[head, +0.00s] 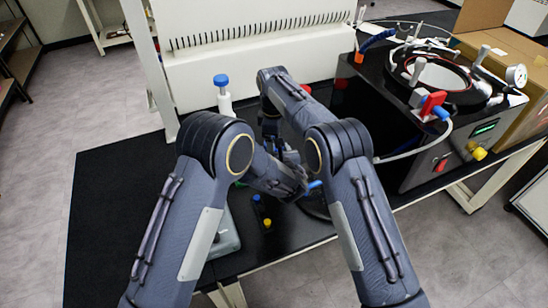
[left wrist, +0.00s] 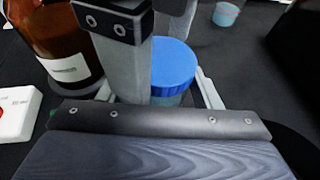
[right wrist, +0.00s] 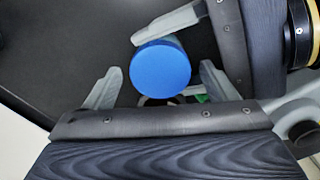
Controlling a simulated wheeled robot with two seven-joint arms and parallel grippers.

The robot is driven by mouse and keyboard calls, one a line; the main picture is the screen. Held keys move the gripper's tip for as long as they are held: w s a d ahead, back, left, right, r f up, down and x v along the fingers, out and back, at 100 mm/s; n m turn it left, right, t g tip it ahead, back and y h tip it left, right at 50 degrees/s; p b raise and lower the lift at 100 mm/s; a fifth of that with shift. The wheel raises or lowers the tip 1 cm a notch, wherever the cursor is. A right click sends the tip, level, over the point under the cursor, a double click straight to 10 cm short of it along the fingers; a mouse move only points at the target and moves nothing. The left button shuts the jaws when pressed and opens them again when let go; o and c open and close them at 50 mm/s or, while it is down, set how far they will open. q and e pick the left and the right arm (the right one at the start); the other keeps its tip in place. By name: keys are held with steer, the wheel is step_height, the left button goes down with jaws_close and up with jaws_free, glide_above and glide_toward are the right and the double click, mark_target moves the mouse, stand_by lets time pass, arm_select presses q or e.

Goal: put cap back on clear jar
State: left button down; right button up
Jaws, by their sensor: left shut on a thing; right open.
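A clear jar (left wrist: 172,99) with a blue cap (left wrist: 172,65) on top stands out in the left wrist view. The cap sits over the jar's mouth; whether it is tightly seated I cannot tell. My left gripper (left wrist: 158,90) is shut on the jar's body, below the cap. In the right wrist view the round cap top (right wrist: 160,68) lies between the spread fingers of my right gripper (right wrist: 157,72), with gaps at the sides. A right gripper finger partly covers the jar in the left wrist view. In the head view my arms mostly hide the jar.
A brown bottle (left wrist: 62,38) stands close to the jar, and a small cup (left wrist: 226,13) is farther back. A blue-capped white bottle (head: 222,90) stands behind my arms. The freeze dryer (head: 420,110) fills the right. The dark table (head: 115,205) is clear at left.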

steer(key=shift+r, duration=2.25)
steer(key=shift+c, duration=0.3)
steer(key=shift+c, duration=1)
steer(key=shift+w+d+r+n, duration=0.1)
steer(key=shift+r+n, duration=0.4)
steer(key=shift+n, duration=0.6)
step_height(320, 180, up, 2)
steer(key=n, duration=0.4)
steer(key=shift+r+n, duration=0.2)
steer(key=shift+n, duration=0.1)
steer(key=shift+f, duration=4)
